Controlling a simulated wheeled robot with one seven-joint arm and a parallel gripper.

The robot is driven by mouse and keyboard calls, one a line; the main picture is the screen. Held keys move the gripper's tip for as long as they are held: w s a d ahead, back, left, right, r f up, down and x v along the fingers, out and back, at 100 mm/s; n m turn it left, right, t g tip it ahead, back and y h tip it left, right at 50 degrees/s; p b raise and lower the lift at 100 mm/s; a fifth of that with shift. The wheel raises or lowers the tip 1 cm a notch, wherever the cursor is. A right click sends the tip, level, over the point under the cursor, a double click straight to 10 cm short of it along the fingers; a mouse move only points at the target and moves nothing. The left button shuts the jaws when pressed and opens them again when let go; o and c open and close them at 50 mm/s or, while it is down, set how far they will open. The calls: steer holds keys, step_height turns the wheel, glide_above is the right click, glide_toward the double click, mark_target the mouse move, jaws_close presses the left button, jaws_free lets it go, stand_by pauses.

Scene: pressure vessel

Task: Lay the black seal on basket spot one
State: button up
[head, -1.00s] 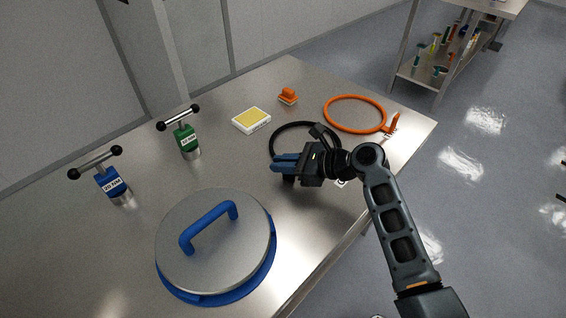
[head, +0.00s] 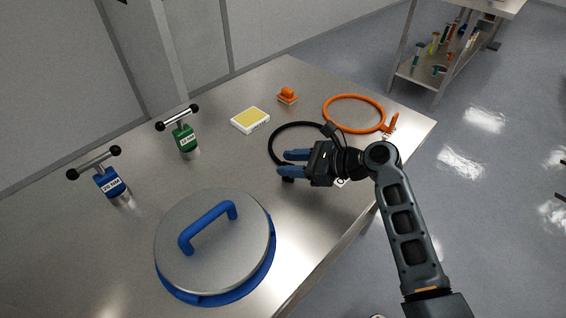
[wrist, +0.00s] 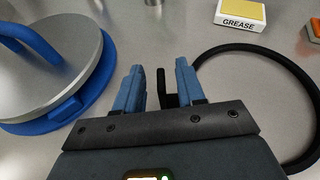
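The black seal (head: 278,136) is a thin ring lying flat on the steel table, partly hidden by my gripper. In the wrist view the ring (wrist: 283,60) curves along the right, with a short upright black tab (wrist: 161,88) at its left end. My gripper (head: 283,163) is low over the near side of the seal, its blue fingers spread. In the wrist view the open fingers (wrist: 160,66) stand on either side of the tab, with gaps showing. I cannot make out a basket or its spot one in these views.
An orange ring (head: 328,111) lies beyond the seal. A grease box (head: 250,120) and a small orange-topped block (head: 287,96) stand at the back. Green (head: 186,139) and blue (head: 110,182) T-handled tools stand left. A round lid (head: 180,215) with blue handle lies in front.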

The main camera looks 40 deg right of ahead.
steer(key=v, duration=0.9)
